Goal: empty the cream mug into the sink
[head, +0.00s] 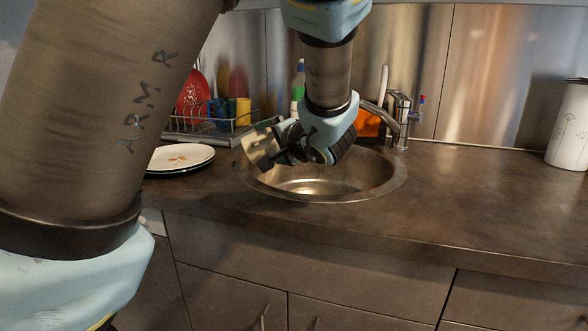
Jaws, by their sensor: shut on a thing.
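My gripper (268,150) is over the left part of the round metal sink (375,188), pointing to the left. It is shut on a pale, cream-coloured thing (256,138), which I take to be the cream mug. The mug is small in view and partly hidden by the dark fingers. It looks tilted, but I cannot see into it or tell whether anything is coming out. The bottom of the sink shows bare, shiny metal below the gripper.
A stack of plates (181,158) lies left of the sink. Behind it stands a dish rack (210,127) with a red plate and mugs. The tap (401,115) rises behind the sink. A white canister (570,125) stands far right. The counter (480,195) between is clear.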

